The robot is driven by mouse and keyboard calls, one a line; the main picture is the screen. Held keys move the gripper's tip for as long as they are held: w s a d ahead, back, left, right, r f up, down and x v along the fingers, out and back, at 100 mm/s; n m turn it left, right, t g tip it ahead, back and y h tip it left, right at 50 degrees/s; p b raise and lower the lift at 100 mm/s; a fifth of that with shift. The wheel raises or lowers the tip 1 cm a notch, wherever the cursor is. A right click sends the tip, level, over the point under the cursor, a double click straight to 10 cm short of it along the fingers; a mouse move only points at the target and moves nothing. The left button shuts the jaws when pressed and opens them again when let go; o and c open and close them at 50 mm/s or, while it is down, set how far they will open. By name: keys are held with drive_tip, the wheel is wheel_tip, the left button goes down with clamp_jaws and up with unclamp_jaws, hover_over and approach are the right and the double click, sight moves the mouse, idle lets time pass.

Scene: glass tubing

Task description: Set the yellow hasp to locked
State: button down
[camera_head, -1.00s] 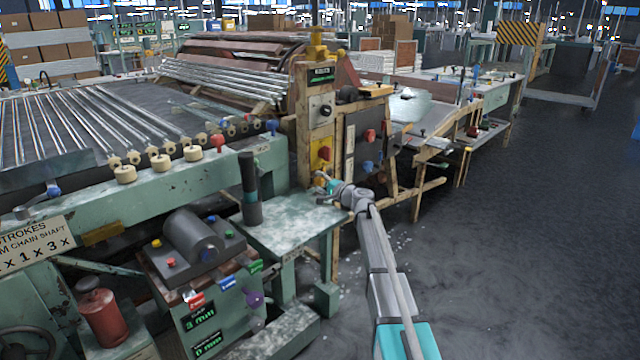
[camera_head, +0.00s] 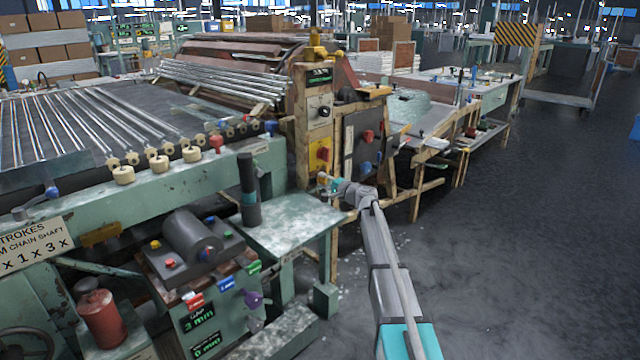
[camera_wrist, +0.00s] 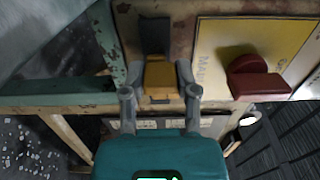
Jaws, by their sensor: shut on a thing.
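In the wrist view the yellow hasp (camera_wrist: 160,78) sits on a worn post, below a dark plate (camera_wrist: 155,36). My gripper (camera_wrist: 160,76) has one finger on each side of the hasp and is shut on it. In the head view my gripper (camera_head: 322,178) is at the lower front of the wooden post, under a yellow panel (camera_head: 320,156). The hasp is too small to make out there. I cannot tell from these views whether it is locked.
A dark red knob (camera_wrist: 258,80) on a yellow plate is close to the right of my gripper in the wrist view. A green worktable (camera_head: 285,222) stands left of my arm in the head view. The floor to the right (camera_head: 530,230) is clear.

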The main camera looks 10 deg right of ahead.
drive_tip(key=shift+w+d, duration=0.15)
drive_tip(key=shift+d, duration=0.05)
drive_tip(key=shift+c, duration=1.8)
unclamp_jaws()
drive_tip(key=v, duration=1.2)
drive_tip(key=shift+a, duration=0.1)
